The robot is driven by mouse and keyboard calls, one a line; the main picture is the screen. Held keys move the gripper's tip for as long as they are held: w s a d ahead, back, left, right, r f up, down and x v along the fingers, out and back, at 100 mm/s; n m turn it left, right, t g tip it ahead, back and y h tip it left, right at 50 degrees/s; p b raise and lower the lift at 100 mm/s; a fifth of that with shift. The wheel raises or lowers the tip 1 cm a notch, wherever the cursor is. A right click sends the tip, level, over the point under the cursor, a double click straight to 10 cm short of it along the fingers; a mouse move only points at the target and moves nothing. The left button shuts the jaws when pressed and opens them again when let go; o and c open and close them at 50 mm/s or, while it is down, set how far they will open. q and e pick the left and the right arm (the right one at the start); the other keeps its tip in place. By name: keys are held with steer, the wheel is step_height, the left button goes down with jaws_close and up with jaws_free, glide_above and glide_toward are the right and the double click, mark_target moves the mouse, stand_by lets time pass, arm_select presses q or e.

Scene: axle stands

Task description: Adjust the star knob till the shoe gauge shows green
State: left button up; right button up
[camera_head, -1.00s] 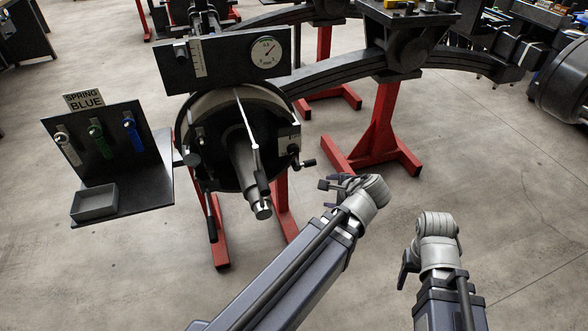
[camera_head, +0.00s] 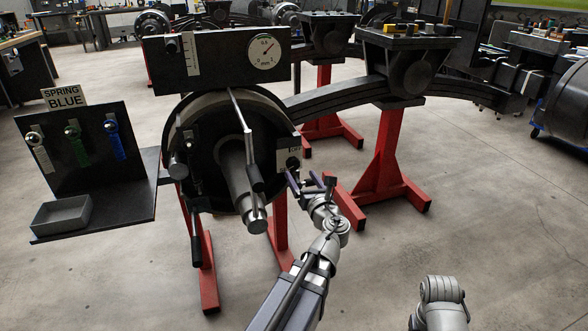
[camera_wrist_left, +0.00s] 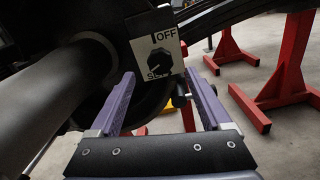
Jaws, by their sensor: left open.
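A black knob (camera_head: 292,163) sits on a pale plate at the right side of the round brake drum assembly (camera_head: 180,115). In the left wrist view this knob (camera_wrist_left: 159,62) has OFF above it and partly hidden lettering below. I cannot tell whether it is the star knob. A round dial (camera_head: 265,52) with a thin needle is on the dark panel above the drum; I see no green on it. My left gripper (camera_head: 310,181) is open just below and right of the knob. Its fingers (camera_wrist_left: 158,77) point towards the knob plate, with nothing between them. My right gripper is out of sight.
A side board (camera_head: 88,130) at the left holds white, green and blue tags under a SPRING BLUE sign. A grey tray (camera_head: 62,213) sits on its shelf. Bars stick out from the drum's front. Red stands (camera_head: 388,160) are behind at the right. Open floor lies in front.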

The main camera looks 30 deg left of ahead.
mark_target(294, 165)
arm_select(q)
steer(key=x, duration=0.7)
steer(key=shift+w+a, duration=0.1)
steer(key=shift+a, duration=0.1)
jaws_close()
stand_by(0.5)
